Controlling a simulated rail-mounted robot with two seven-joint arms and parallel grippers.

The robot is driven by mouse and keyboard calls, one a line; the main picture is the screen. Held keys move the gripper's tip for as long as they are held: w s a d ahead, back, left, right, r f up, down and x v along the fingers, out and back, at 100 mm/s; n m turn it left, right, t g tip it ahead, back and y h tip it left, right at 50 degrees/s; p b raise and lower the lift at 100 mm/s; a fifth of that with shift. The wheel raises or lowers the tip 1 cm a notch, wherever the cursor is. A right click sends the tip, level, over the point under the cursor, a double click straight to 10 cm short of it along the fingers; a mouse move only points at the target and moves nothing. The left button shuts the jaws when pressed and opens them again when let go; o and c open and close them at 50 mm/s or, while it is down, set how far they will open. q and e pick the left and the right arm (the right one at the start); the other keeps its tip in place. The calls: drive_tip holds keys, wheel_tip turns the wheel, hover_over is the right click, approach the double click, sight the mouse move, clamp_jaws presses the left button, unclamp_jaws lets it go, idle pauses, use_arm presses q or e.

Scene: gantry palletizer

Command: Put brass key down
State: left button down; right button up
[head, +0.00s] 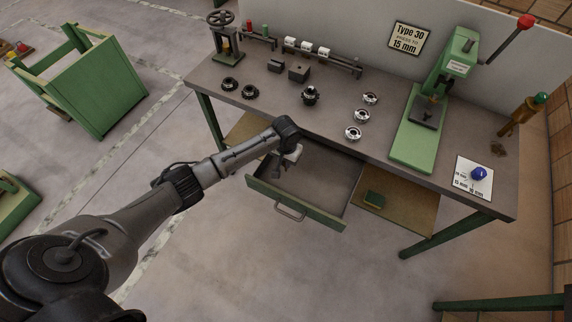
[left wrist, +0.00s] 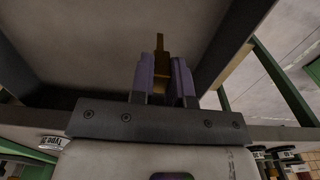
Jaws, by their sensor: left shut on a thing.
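The brass key (left wrist: 160,48) is a narrow brass-coloured piece that stands out between the fingers in the left wrist view. My left gripper (left wrist: 162,82) is shut on it. In the head view my left gripper (head: 292,157) is at the back left of the open drawer (head: 290,203), close to the bench front. The key cannot be made out there. My right gripper is in neither view.
The drawer sticks out below the workbench (head: 265,98); its visible floor looks bare. Black and silver rings and a green press (head: 415,145) stand on the bench. A small green box (head: 374,200) rests on the shelf below. A blue knob (head: 479,174) sits on a label card.

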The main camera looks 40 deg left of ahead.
use_arm(q)
drive_tip(key=shift+f, duration=1.5)
drive_tip(key=shift+f, duration=0.1)
drive_tip(key=c, duration=1.1)
unclamp_jaws()
